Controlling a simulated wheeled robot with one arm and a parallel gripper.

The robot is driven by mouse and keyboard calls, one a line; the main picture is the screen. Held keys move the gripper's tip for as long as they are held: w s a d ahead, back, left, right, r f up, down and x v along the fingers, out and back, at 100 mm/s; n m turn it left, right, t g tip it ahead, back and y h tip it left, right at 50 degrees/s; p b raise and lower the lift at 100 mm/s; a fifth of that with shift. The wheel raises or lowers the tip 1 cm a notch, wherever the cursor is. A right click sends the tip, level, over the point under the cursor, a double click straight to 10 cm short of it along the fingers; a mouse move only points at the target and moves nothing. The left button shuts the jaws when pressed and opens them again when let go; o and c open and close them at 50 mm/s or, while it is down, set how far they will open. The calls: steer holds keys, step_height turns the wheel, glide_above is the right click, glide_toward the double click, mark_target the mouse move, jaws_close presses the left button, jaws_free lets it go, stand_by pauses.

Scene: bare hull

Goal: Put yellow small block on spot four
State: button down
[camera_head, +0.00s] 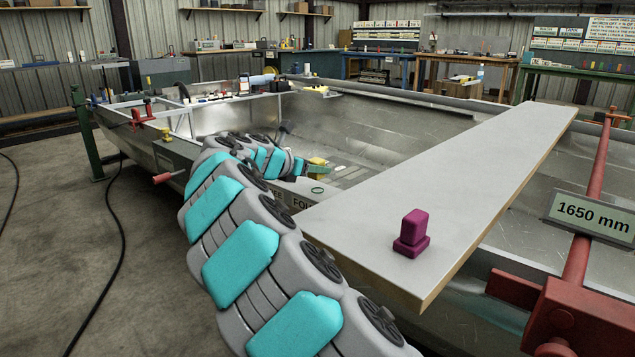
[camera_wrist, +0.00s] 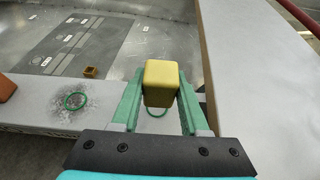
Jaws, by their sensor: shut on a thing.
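My gripper (camera_wrist: 160,100) is shut on the yellow small block (camera_wrist: 162,80), which sits between its green fingertips. In the head view my gripper (camera_head: 311,168) holds the yellow block (camera_head: 318,160) over the near ledge of the hull. A green ring (camera_wrist: 157,114) on the pale ledge shows partly behind and below the block; the block hides some of it. In the head view a green ring (camera_head: 317,190) lies on the ledge near a label reading "FOU" (camera_head: 302,203), partly cut off by my arm. I cannot tell the block's exact height above the ledge.
A second green ring (camera_wrist: 76,101) lies on a dark, speckled patch to the left. An orange block (camera_wrist: 5,88) is at the left edge, and a small brown block (camera_wrist: 90,72) lies beyond the ledge. A long pale plank (camera_head: 450,190) carrying a magenta object (camera_head: 412,234) is at the right.

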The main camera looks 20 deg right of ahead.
mark_target(317, 191)
steer(key=shift+w+d+f, duration=0.15)
steer(key=shift+d+f, duration=0.1)
steer(key=shift+d, duration=0.15)
steer(key=shift+f+b, duration=0.35)
steer(key=shift+f, duration=1.25)
steer(key=shift+c, duration=2.1)
jaws_free()
steer(key=shift+f, duration=0.15)
steer(key=p+v, duration=0.1)
steer(key=v, duration=1.1)
steer(key=shift+r, duration=0.3)
